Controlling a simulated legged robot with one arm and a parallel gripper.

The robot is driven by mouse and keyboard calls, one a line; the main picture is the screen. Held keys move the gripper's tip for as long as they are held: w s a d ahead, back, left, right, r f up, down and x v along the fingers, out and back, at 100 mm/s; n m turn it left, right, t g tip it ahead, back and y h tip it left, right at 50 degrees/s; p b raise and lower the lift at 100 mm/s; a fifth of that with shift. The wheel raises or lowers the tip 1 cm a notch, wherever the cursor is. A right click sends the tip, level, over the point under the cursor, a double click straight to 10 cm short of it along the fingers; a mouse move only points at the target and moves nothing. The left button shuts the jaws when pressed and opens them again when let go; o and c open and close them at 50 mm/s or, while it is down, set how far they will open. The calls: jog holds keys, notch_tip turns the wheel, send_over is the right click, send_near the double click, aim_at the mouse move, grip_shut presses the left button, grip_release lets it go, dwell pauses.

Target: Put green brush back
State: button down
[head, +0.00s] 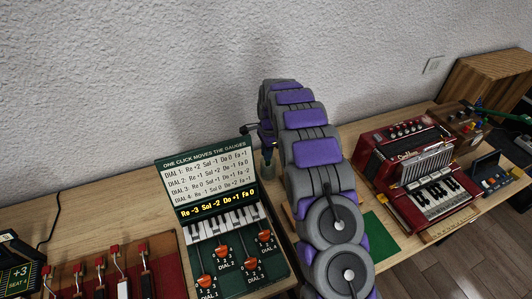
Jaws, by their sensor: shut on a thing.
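My gripper (266,132) is at the far end of my arm, beyond the dial panel and close to the wall, pointing down. It is small and partly hidden by my arm. It is shut on a thin dark item, which I take to be the green brush (268,148); its colour is hard to make out. A small grey-green jar-like holder (268,168) stands right below it on the bench. I cannot tell whether the brush is inside the holder or just above it.
The dial panel (240,255) with its upright sign (210,182) stands left of my arm. A red accordion (420,175) and a green mat (382,236) are to the right. A thin green item (502,114) shows by a wooden box at far right. Red-topped levers (115,255) are at left.

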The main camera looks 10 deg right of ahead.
jog(key=shift+d+f, duration=0.1)
jog(key=shift+d, duration=0.1)
jog(key=c, duration=1.3)
grip_release()
jog(key=shift+d, duration=0.15)
jog(key=shift+o, duration=1)
jog(key=shift+a, duration=0.5)
jog(key=r+p, duration=0.1)
jog(key=r, duration=0.3)
jog(key=r+p, duration=0.1)
jog(key=r, duration=0.3)
jog(key=d+r+p, duration=0.1)
jog(key=r, duration=0.3)
jog(key=shift+w, duration=0.1)
jog(key=shift+d+r, duration=0.15)
jog(key=shift+r, duration=0.05)
jog(key=s+r+n, duration=0.4)
jog(key=s+r, duration=0.2)
jog(key=s, duration=0.5)
jog(key=s+r+n, duration=0.3)
jog(key=s+r, duration=0.4)
jog(key=s, duration=0.3)
jog(key=s+f+n+g, duration=0.1)
jog(key=s+n, duration=0.7)
jog(key=s, duration=2.2)
jog(key=shift+s+a+f+n+g+h, duration=0.2)
jog(key=shift+f+n+g+h, duration=0.1)
jog(key=shift+n+h, duration=0.1)
jog(key=shift+w, duration=0.1)
